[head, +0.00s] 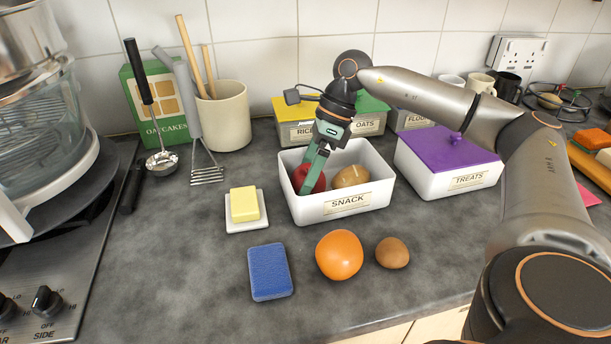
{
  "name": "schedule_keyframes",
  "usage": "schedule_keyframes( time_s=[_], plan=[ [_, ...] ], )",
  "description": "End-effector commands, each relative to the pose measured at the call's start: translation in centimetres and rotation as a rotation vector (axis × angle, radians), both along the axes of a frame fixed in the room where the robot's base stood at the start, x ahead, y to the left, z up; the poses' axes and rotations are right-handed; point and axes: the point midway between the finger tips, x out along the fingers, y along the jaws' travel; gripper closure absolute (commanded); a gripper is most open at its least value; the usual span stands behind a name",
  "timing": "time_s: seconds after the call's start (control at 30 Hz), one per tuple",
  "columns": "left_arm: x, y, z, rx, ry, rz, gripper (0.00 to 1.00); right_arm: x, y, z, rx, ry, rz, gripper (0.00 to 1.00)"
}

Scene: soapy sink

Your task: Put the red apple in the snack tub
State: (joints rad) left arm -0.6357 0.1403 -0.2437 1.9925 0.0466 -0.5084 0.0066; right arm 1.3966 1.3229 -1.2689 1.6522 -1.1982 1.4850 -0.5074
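The snack tub (343,205) is a white open box with a SNACK label, in the middle of the worktop. The red apple (318,184) is inside the tub at its left end, partly hidden by my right gripper's finger. My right gripper (307,181) reaches down into the tub from above, with its green fingers at the apple. The fingers line up in this view, so I cannot tell whether they grip the apple or stand open around it. My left gripper is not in view.
A brown, potato-like item (351,176) lies in the tub's right part. A purple-lidded treats box (447,150) stands to the right. In front lie an orange (339,255), an egg (392,253) and a blue sponge (270,272). Butter (244,204) sits on a dish at left.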

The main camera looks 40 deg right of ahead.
Motion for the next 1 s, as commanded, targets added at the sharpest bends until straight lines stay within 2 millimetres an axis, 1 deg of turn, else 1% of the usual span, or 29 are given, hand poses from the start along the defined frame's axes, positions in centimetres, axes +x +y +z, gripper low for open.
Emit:
schedule_keyframes(
  time_s=[0.13, 0.27, 0.37, 0.6, 0.7, 0.83, 1.0],
  plan=[
    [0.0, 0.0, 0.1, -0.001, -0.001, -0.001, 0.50, 0.0, 0.0, 0.1, 0.000, 0.000, 0.000, 0.04],
    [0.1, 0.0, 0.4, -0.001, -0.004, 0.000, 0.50, 0.0, -0.2, 0.8, 0.000, -0.001, -0.001, 0.04],
    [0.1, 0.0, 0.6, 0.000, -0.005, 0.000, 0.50, 0.0, -0.8, 2.2, 0.000, -0.003, -0.003, 0.04],
    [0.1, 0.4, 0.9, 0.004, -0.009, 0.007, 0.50, -0.4, -3.1, 7.0, 0.002, -0.004, -0.002, 0.04],
    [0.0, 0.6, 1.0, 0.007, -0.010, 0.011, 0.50, -0.6, -3.9, 8.7, 0.002, -0.002, -0.001, 0.04],
    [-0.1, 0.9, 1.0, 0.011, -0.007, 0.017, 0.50, -0.7, -4.7, 10.3, 0.001, -0.002, 0.000, 0.04],
    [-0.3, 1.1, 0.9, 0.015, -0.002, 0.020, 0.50, -0.9, -5.2, 11.1, 0.000, 0.001, 0.002, 0.04]
  ],
)
